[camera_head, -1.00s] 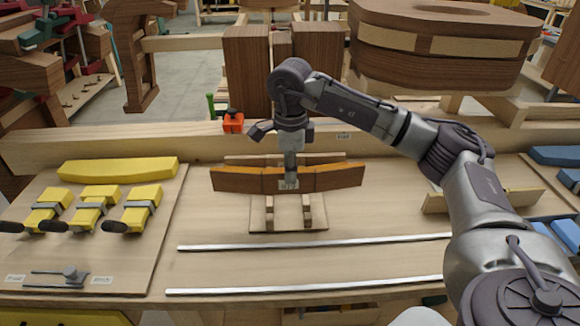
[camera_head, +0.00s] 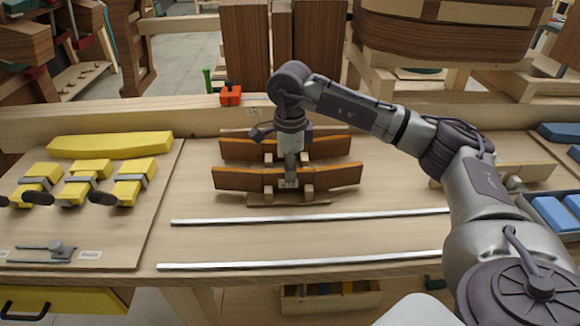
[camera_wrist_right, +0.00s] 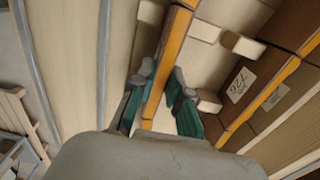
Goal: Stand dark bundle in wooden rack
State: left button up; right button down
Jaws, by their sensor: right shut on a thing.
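The wooden rack (camera_head: 262,200) is a light base with upright pegs in the middle of the bench. The dark bundle (camera_head: 335,177), a long curved dark-wood piece with an orange top edge, is at the rack's front, upright between pegs. I cannot tell whether its bottom touches the base. A similar bundle (camera_head: 332,146) stands in the rack behind it. My right gripper (camera_head: 290,181) points down and is shut on the front bundle's middle. In the right wrist view, the fingers (camera_wrist_right: 160,95) close on both sides of its orange edge (camera_wrist_right: 171,50). My left gripper is out of view.
Two metal rails (camera_head: 310,217) lie in front of the rack. Yellow blocks with clamps (camera_head: 85,185) lie on a board at left. An orange block (camera_head: 230,96) is at the back. Blue pieces (camera_head: 555,213) are at the right.

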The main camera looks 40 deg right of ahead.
jog(key=shift+f, duration=0.25)
dwell(0.4)
jog(key=c, duration=1.1)
grip_release()
jog(key=shift+o, duration=0.2)
notch_tip(320, 180, up, 12)
jog(key=shift+s, duration=0.1)
